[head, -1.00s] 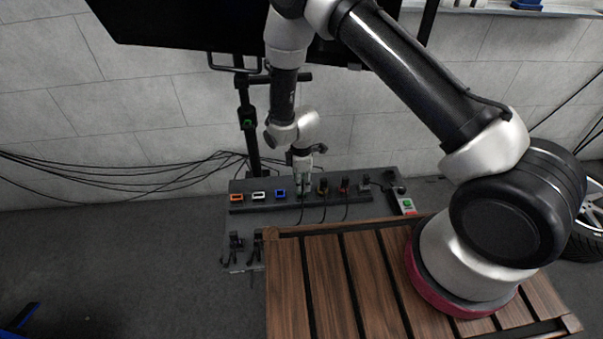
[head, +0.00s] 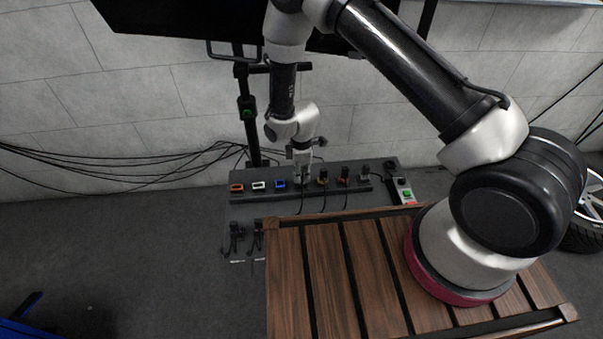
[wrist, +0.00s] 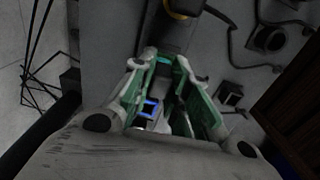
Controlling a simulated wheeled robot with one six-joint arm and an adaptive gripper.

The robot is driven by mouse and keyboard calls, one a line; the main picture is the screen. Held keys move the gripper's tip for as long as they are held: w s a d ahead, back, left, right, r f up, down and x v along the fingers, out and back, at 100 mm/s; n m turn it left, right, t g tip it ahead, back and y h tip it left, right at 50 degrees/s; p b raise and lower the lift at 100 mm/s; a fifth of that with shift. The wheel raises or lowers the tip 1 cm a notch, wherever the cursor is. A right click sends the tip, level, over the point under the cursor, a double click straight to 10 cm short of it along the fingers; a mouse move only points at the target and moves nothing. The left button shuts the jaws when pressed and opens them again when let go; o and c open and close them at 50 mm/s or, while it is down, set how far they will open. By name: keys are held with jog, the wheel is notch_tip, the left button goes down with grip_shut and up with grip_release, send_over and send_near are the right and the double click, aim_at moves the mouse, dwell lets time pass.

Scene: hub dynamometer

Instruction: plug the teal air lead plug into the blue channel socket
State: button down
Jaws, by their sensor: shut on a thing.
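My gripper (head: 302,182) is over the dark socket strip, between the blue channel socket and the yellow-marked plug. In the wrist view its green-padded fingers (wrist: 163,82) are closed on the teal air lead plug (wrist: 163,60). Only a small teal part shows near the fingertips; the rest is hidden. Whether the plug is seated or clear of the strip I cannot tell. The blue channel socket (head: 280,184) is a blue-framed opening just left of my gripper. It also shows between the fingers in the wrist view (wrist: 150,107), apart from the plug.
An orange socket (head: 237,188) and a white socket (head: 258,186) sit left of the blue one. Yellow-marked (head: 323,176) and red-marked (head: 345,176) plugs with dark cables stand close to the right. A green-and-red button box (head: 405,192) is at the right end.

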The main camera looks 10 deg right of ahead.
jog(key=shift+r, duration=2.05)
jog(key=s, duration=0.8)
jog(key=a, duration=0.7)
jog(key=shift+a, duration=0.25)
dwell(0.6)
jog(key=w, duration=0.8)
dwell(0.8)
